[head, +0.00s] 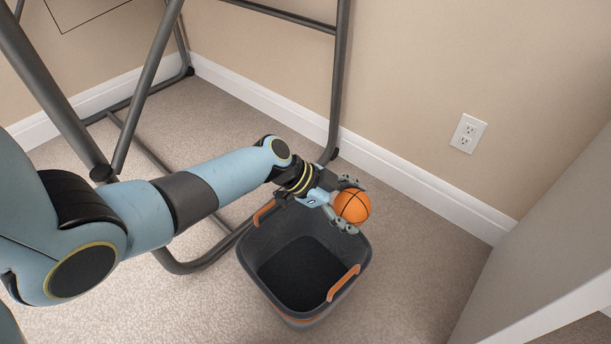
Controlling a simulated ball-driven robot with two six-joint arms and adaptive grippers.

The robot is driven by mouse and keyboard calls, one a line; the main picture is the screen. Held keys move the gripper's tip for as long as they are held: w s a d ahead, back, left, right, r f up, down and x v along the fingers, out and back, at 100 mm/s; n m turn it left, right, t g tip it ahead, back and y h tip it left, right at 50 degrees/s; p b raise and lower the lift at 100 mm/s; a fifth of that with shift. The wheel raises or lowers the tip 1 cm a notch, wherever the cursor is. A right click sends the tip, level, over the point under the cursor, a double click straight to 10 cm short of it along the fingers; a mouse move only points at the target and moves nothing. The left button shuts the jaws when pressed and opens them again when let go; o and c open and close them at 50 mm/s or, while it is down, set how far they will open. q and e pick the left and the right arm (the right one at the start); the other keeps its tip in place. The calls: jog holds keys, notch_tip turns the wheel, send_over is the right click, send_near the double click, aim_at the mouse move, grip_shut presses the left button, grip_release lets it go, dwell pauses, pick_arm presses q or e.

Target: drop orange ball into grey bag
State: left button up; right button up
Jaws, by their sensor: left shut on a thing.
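An orange ball (352,206) with dark seam lines is in my left gripper (348,204). The gripper's fingers are shut around the ball, one above it and one below it. The grey bag (299,314) is an open, bin-like container with orange handles, standing on the carpet. The gripper and ball show over the bag's far right rim. The exact height above the rim is hard to tell. The visible inside of the bag looks dark and empty. My right gripper is not in view.
A grey metal tube frame (338,80) stands behind and left of the bag, with a lower bar close to it. A wall with a white baseboard and an outlet (467,133) is behind. A white panel (550,240) is at the right. Carpet is clear in front.

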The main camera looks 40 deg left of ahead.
pick_arm(q)
jog(key=b, duration=0.6)
send_over(326, 283)
notch_tip(326, 283, down, 18)
notch_tip(326, 283, down, 6)
jog(key=b, duration=0.4)
jog(key=shift+f, duration=0.2)
jog(key=shift+f+b, duration=0.2)
jog(key=shift+b, duration=0.15)
jog(key=shift+s+f, duration=0.1)
jog(key=shift+f, duration=0.3)
jog(key=shift+f+b, duration=0.25)
jog(key=shift+b, duration=0.2)
jog(key=shift+f+b, duration=0.7)
jog(key=shift+f, duration=0.25)
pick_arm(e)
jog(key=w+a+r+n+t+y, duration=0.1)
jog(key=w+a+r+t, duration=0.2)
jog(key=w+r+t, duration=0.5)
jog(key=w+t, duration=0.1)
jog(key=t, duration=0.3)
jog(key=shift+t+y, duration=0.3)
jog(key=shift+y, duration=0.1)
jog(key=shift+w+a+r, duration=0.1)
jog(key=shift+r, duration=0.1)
